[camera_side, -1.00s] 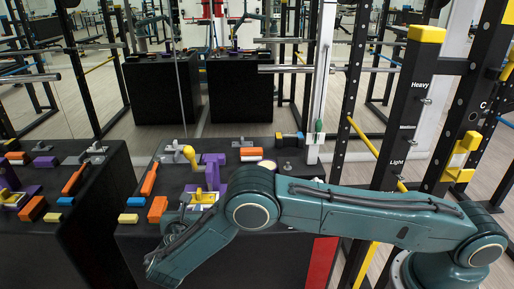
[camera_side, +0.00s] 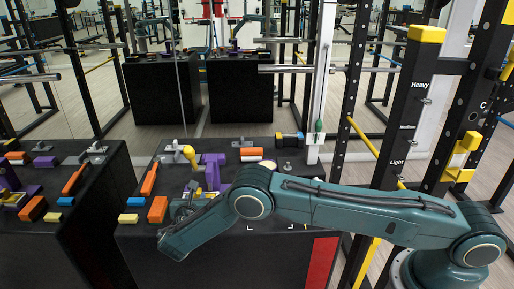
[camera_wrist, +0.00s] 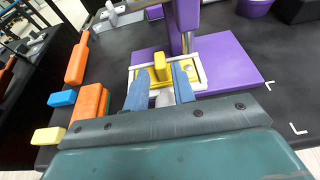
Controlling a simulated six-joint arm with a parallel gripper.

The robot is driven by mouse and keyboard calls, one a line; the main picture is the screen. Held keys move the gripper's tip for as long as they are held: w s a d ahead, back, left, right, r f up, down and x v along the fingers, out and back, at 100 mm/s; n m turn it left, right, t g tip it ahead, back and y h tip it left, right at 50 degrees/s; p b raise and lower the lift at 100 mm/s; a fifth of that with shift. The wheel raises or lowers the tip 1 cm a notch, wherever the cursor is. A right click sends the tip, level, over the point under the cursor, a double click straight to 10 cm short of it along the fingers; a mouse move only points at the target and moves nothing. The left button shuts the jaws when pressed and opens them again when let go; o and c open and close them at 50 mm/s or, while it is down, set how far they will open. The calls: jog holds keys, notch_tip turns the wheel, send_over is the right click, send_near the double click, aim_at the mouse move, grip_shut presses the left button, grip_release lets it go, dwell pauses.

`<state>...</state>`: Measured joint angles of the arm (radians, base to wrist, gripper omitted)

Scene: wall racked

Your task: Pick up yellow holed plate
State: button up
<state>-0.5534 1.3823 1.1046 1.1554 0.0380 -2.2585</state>
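The yellow holed plate (camera_wrist: 160,67) shows in the wrist view as yellow parts, one upright, within a pale rectangular outline. It rests on a flat purple base (camera_wrist: 228,65). My gripper (camera_wrist: 160,87) is open. Its two blue-grey fingers reach over the near edge of the plate, one at each side of the upright yellow part. I see a gap between each finger and that part; contact with the pale outline cannot be told. In the side view my gripper (camera_side: 187,208) covers most of the plate, and only a little yellow (camera_side: 197,191) shows.
A purple upright with a metal post (camera_wrist: 186,20) stands just behind the plate. Orange blocks (camera_wrist: 88,103), a blue block (camera_wrist: 62,98) and a yellow block (camera_wrist: 48,136) lie to the left.

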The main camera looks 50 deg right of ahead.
aim_at(198, 193)
jog(key=shift+w+d, duration=0.1)
jog(key=shift+x, duration=2.5)
jog(key=shift+r, duration=0.1)
grip_shut()
